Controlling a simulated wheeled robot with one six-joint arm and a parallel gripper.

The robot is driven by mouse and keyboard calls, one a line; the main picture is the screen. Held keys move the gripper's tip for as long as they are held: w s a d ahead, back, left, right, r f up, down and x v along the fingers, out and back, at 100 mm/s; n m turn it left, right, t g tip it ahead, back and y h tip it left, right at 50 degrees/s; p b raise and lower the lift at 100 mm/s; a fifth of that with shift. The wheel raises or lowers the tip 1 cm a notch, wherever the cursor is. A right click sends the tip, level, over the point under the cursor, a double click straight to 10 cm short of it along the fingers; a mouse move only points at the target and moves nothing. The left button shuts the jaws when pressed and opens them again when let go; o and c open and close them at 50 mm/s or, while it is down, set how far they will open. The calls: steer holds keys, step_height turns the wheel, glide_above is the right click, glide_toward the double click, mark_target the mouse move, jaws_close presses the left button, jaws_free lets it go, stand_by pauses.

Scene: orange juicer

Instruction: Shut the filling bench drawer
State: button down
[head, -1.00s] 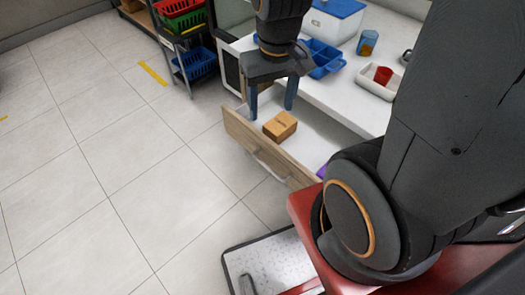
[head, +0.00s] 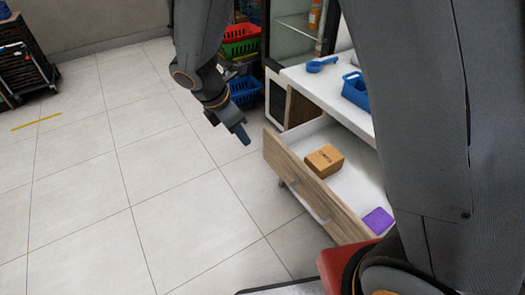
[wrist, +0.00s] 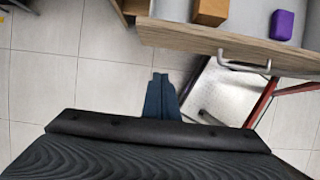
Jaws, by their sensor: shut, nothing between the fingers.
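The bench drawer (head: 312,183) stands pulled out from under the white bench, its wooden front facing the floor side. A cardboard box (head: 324,161) and a purple item (head: 377,220) lie inside it. In the wrist view the drawer front (wrist: 190,38) crosses the top, with its metal handle (wrist: 244,66) below the edge. My gripper (head: 243,134) is shut and empty, in front of the drawer's far left end and apart from it. In the wrist view my shut fingers (wrist: 160,82) point towards the drawer front, with floor between.
The white bench (head: 330,89) holds a blue tray (head: 356,90) and a blue tool (head: 322,64). Stacked red, green and blue baskets (head: 244,90) stand behind my gripper. A red surface (head: 340,268) is near the drawer's right end.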

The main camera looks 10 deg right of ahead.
glide_toward(266, 149)
steer(key=s+a+f, duration=0.1)
steer(key=s+f, duration=0.3)
steer(key=f, duration=0.1)
steer(key=shift+w+d+r+p, duration=0.15)
steer(key=shift+w+d, duration=0.15)
steer(key=shift+d, duration=0.6)
steer(key=shift+w+d+f+p, duration=0.15)
steer(key=shift+w+d, duration=0.15)
steer(key=shift+d, duration=0.55)
steer(key=shift+r, duration=0.1)
